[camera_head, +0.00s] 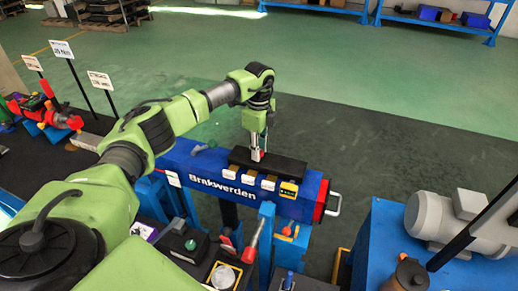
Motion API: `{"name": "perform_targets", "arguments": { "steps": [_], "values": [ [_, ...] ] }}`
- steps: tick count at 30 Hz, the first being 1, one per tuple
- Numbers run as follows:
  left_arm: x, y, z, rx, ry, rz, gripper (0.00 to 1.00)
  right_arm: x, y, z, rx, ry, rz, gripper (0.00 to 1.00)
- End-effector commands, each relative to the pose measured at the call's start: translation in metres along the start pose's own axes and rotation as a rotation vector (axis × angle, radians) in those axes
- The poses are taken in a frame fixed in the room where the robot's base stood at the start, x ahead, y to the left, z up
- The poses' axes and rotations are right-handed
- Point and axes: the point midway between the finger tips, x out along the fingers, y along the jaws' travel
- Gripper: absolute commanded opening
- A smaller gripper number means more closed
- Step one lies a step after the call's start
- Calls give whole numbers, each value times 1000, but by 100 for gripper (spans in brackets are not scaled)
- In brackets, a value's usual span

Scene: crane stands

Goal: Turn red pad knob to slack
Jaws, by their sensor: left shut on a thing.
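My left gripper (256,152) comes down from above on the black box (278,168) on top of the blue beam marked "Brakwerden" (230,185). It is shut on a small red knob at its fingertips. Most of the knob is hidden by the fingers, so its turn position cannot be told. White tags and a yellow label (288,190) sit along the front of the box. My right gripper is not in view.
The beam's right end has a red plate with a metal handle (334,204). A grey motor (440,218) sits on a blue bench at right. Several tools and a red-handled lever (250,250) lie in front.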

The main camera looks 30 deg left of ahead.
Motion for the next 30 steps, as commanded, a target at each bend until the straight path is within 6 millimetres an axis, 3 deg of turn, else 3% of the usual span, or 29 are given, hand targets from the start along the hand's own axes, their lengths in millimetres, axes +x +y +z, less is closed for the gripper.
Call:
{"name": "perform_targets", "arguments": {
  "steps": [6, 7, 9, 20, 26, 30],
  "values": [
    [-4, -3, 2, -3, -2, -11, 2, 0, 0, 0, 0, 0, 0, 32],
    [-4, -3, 2, -3, -2, -11, 29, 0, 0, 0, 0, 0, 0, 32],
    [-4, -3, 2, -2, -2, -9, 41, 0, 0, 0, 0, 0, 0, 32],
    [-4, -1, 0, 1, 0, -4, 41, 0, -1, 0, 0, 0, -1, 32],
    [-31, -2, 0, 1, 1, -7, 41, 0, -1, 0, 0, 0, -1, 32],
    [-62, -2, 1, 0, 1, -9, 41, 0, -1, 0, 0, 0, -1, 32]
  ]
}}
